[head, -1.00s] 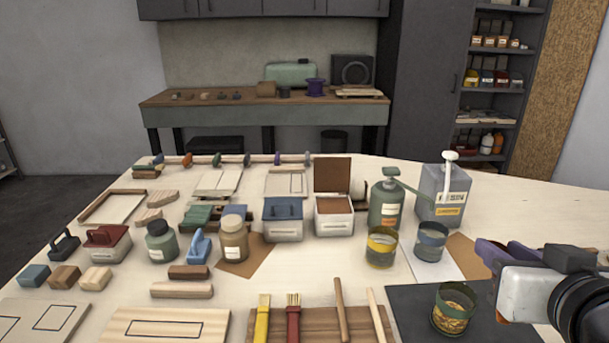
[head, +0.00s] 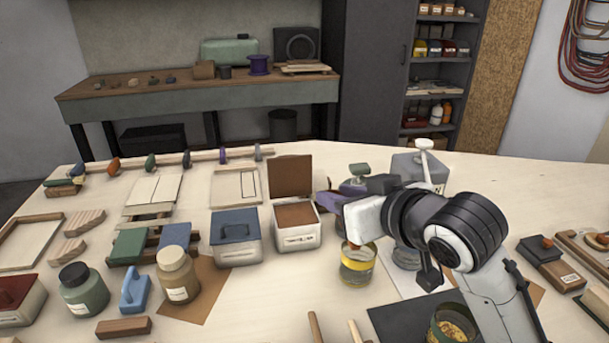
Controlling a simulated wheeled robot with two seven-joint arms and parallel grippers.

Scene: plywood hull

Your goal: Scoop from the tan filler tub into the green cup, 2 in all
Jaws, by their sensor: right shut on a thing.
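The filler tub (head: 297,236) is a white box with a label, a raised brown lid (head: 290,176) and brown-tan filler showing inside. The green cup (head: 437,331) stands on a dark mat at the bottom edge, partly cut off, with tan grains inside. My right gripper (head: 328,204), with purple fingers, is just right of the tub's opening, near its back corner. It is shut on a tool that is mostly hidden; a small orange-brown end (head: 369,246) shows below the wrist. Whether the tool carries filler cannot be seen. My left gripper is not in view.
A yellow-banded cup (head: 357,266) and a blue-grey cup (head: 406,258) stand below my right wrist. A green bottle (head: 358,172) and a grey resin can (head: 421,167) are behind it. A blue-lidded tub (head: 235,240) stands left of the filler tub.

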